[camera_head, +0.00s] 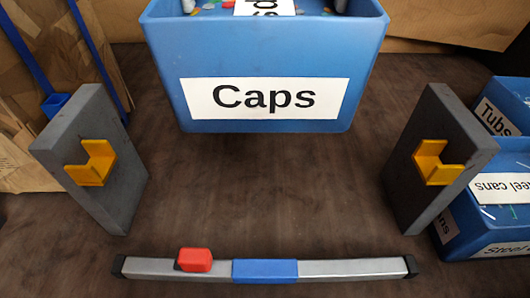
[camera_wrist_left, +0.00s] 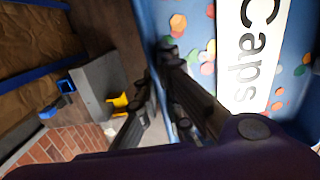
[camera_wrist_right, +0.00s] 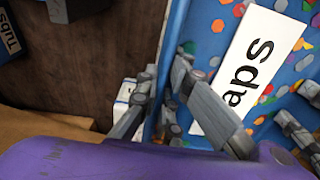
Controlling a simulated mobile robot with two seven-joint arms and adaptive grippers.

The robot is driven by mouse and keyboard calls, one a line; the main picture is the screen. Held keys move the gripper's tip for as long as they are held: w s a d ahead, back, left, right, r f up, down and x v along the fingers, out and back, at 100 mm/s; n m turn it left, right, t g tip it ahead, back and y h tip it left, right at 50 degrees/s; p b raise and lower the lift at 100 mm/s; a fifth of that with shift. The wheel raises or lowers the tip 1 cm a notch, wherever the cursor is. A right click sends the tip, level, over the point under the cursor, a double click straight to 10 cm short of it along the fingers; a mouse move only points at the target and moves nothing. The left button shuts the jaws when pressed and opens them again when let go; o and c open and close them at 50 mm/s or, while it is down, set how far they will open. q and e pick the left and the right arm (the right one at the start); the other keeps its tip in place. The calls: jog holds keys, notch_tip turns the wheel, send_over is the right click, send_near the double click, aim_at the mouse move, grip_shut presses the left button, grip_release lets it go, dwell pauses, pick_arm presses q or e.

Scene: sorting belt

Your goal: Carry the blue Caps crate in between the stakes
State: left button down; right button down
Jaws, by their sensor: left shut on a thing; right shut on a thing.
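The blue Caps crate (camera_head: 265,62) is at the top middle of the head view, with its white label facing me and small coloured caps inside. It sits centred beyond the gap between two dark grey stakes, the left stake (camera_head: 92,160) and the right stake (camera_head: 440,158). Each stake has a yellow bracket. My left gripper (camera_wrist_left: 160,75) is shut on the crate's wall in the left wrist view. My right gripper (camera_wrist_right: 167,85) is shut on the opposite wall in the right wrist view. The crate's underside is hidden, so I cannot tell its height exactly.
A silver bar (camera_head: 340,269) with a red piece (camera_head: 195,260) and blue middle lies across the front. Blue crates marked Tubs (camera_head: 492,112) and Steel cans (camera_head: 515,160) stand at right. Brown cardboard (camera_head: 40,70) is at left. The brown floor (camera_head: 265,190) between the stakes is clear.

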pick_arm(q)
jog(key=shift+s+a+r, duration=0.1)
jog(key=shift+a, duration=0.05)
pick_arm(e)
jog(key=shift+s+r, duration=0.1)
jog(key=shift+r, duration=0.05)
